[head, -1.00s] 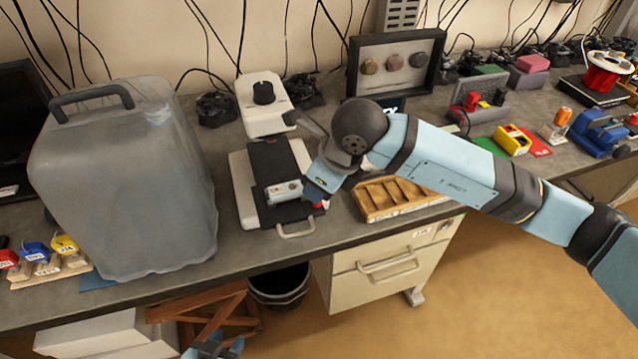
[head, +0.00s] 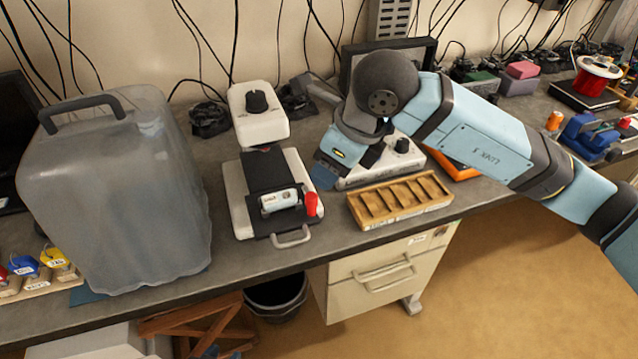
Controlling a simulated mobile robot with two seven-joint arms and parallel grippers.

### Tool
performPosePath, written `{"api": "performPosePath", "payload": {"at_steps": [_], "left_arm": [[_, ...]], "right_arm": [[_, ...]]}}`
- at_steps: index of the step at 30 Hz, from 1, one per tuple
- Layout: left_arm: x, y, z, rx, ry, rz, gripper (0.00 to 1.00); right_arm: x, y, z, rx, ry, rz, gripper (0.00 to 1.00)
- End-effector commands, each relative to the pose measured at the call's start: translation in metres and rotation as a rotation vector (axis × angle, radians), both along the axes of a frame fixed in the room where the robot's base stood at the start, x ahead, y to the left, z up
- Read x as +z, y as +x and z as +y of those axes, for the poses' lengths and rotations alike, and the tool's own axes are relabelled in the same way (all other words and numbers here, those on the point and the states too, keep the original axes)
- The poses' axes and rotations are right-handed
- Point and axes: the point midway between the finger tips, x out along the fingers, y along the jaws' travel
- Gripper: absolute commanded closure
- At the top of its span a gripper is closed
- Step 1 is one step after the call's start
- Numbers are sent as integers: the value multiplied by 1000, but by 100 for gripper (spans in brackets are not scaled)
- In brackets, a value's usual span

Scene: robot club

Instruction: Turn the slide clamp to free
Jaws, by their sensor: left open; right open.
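A white device with a black slide plate (head: 266,174) stands on the bench left of the middle. A red clamp lever (head: 311,204) sticks up at the right side of the slide, beside a small white labelled block (head: 279,201). A metal handle (head: 292,238) is at the slide's front edge. My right gripper (head: 325,176) hangs just right of and behind the red lever, apart from it, open and empty. Its fingers are partly hidden by its own wrist. I cannot make out my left gripper in the head view.
A large translucent jug cover (head: 118,190) stands to the left. A wooden compartment tray (head: 400,200) lies to the right, with a white instrument (head: 402,150) behind it. A white head with a black knob (head: 257,110) rises behind the slide.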

Motion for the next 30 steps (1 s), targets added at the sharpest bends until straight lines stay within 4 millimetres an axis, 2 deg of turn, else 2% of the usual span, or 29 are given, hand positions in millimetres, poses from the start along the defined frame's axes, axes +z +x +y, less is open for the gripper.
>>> {"api": "performPosePath", "payload": {"at_steps": [3,10,25,28,30], "left_arm": [[-2,0,0,1,-2,0,57],[-2,1,-1,3,-4,-1,57],[-1,2,0,4,-6,-2,57],[3,2,-1,3,-5,-3,57],[7,2,0,3,-5,-4,57]], "right_arm": [[21,-4,-8,1,0,-3,50],[43,-8,-16,0,0,0,50],[46,-10,-16,2,5,6,50],[42,-17,-8,24,56,54,50],[36,-29,3,57,141,133,50]]}}
